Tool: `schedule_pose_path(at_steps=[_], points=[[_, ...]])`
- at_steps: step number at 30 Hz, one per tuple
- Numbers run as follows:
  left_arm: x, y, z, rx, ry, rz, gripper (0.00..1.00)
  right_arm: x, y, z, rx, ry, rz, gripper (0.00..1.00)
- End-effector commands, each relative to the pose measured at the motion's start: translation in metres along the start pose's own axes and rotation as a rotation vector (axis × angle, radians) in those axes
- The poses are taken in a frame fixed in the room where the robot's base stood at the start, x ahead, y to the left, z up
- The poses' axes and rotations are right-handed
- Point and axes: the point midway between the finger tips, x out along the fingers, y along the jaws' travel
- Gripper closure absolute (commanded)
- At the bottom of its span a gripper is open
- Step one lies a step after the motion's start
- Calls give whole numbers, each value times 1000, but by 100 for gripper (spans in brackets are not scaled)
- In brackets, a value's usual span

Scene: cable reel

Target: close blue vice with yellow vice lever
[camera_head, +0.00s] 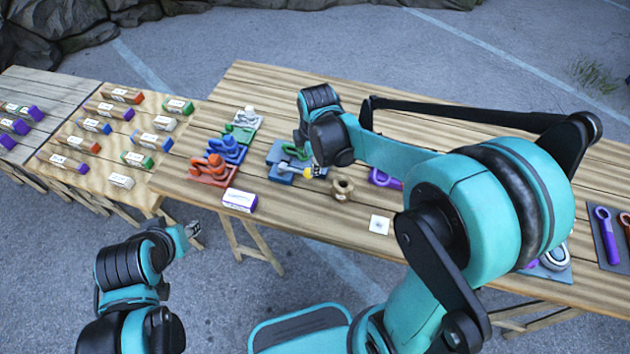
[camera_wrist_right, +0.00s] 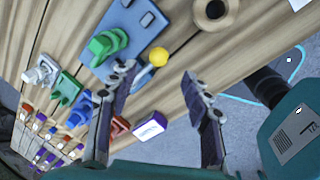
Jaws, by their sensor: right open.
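The blue vice (camera_head: 226,148) stands in a row of vices at the left of the long table, between an orange vice and a green vice. In the right wrist view it is partly visible (camera_wrist_right: 80,102) at the left. A round yellow end, which looks like the yellow vice lever (camera_wrist_right: 158,57), lies at the edge of a blue board (camera_wrist_right: 130,25). It also shows in the head view (camera_head: 308,172). My right gripper (camera_wrist_right: 160,78) is open, its fingertips on either side of the yellow end, apparently empty. My left gripper (camera_head: 193,229) hangs off the table's front; its jaws are unclear.
The orange vice (camera_head: 214,168) and a purple-white box (camera_head: 239,200) are near the front edge. A green loop-shaped part (camera_wrist_right: 107,44) stands on the blue board. A tan ring (camera_head: 342,188) is to the right. A smaller table with several boxes (camera_head: 120,180) stands left.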

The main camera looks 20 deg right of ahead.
Motion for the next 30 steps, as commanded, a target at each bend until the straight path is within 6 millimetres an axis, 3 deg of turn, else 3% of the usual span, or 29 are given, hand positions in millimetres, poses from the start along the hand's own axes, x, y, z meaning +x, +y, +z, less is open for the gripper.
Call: schedule_pose_path(at_steps=[15,27,30], points=[[20,0,14,0,0,0,60,72,1,0,-23,-1,-5,51],[22,0,15,0,0,0,60,80,1,0,-22,-1,-5,51],[22,0,15,0,0,0,60,80,1,0,-22,-1,-5,75]])
